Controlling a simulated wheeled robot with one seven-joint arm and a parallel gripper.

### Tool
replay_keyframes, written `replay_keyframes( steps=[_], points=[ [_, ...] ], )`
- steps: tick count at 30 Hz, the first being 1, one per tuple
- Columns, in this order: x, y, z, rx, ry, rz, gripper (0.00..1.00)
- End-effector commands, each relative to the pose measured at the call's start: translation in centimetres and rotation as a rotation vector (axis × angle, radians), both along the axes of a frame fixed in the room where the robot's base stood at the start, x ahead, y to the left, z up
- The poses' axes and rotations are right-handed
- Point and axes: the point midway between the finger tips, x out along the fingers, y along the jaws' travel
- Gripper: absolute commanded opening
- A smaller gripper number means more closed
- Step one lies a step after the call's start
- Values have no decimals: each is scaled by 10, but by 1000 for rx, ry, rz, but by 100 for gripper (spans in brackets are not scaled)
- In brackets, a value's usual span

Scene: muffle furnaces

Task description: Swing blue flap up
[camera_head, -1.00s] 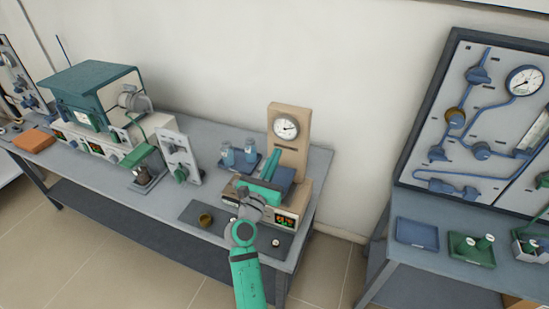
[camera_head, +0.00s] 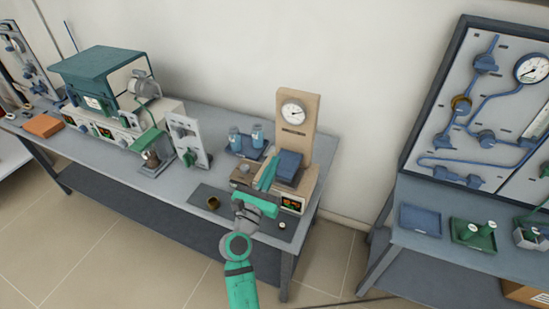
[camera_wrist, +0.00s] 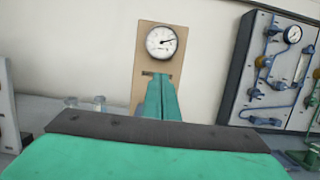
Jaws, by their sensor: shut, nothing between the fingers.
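The blue flap (camera_head: 289,166) is a dark blue panel on the front of a beige bench unit (camera_head: 307,187) that has a tall back plate with a round dial (camera_head: 293,111). My teal gripper (camera_head: 267,177) is just left of the flap in the head view, with its fingers shut and empty. I cannot tell whether they touch the flap. In the wrist view the shut fingers (camera_wrist: 161,98) point at the back plate below the dial (camera_wrist: 162,42).
Blue-capped bottles (camera_head: 246,138) stand on a tray left of the unit. A small brass cup (camera_head: 213,203) is on a dark mat in front. A teal-topped furnace (camera_head: 95,80) is farther left. A pipe panel (camera_head: 480,110) stands to the right, across a gap.

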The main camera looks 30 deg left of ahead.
Motion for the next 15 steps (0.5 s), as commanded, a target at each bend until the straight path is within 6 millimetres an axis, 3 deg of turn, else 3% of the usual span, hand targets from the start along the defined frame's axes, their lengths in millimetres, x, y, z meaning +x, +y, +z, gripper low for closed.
replay_keyframes(
  steps=[9, 11, 15],
  points=[
    [-9, 3, -7, 17, 11, 16, 0],
    [-12, -2, -17, 48, 31, 27, 0],
    [-28, -26, -59, 221, 127, 80, 0]
  ],
)
